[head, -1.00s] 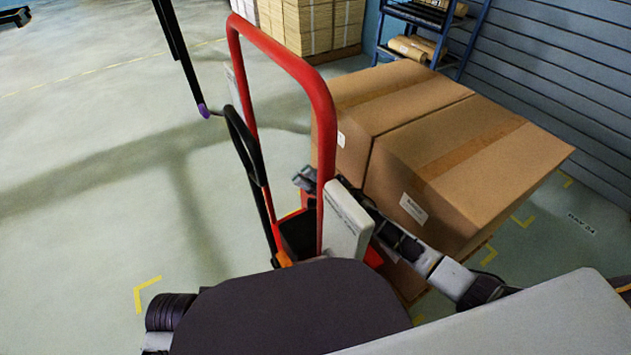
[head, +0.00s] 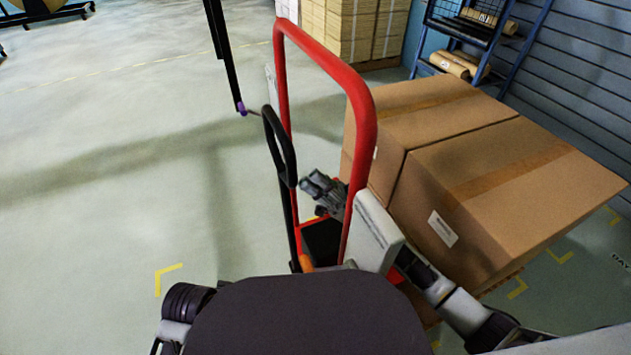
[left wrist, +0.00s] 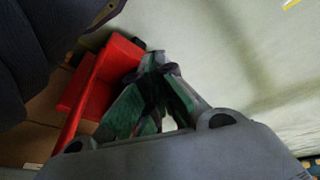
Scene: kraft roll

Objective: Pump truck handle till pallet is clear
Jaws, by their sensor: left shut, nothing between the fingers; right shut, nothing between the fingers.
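The pallet truck's black loop handle (head: 281,148) stands up in front of the red tubular frame (head: 366,125). My right gripper (head: 312,184) is shut and empty, just right of the handle, with a small gap in the picture; I cannot tell the depth between them. Its arm comes from the lower right, partly hidden by a white box (head: 374,232) at the frame. Large cartons (head: 515,175) sit behind the frame; the pallet under them is mostly hidden. My left gripper (left wrist: 157,70) is shut and empty in the left wrist view, beside a red part (left wrist: 105,85).
A dark pole with a purple tip (head: 240,106) hangs left of the frame. A blue rack (head: 470,45) with rolls and stacked cartons (head: 350,30) stand at the back. Yellow corner marks (head: 165,272) lie on the floor.

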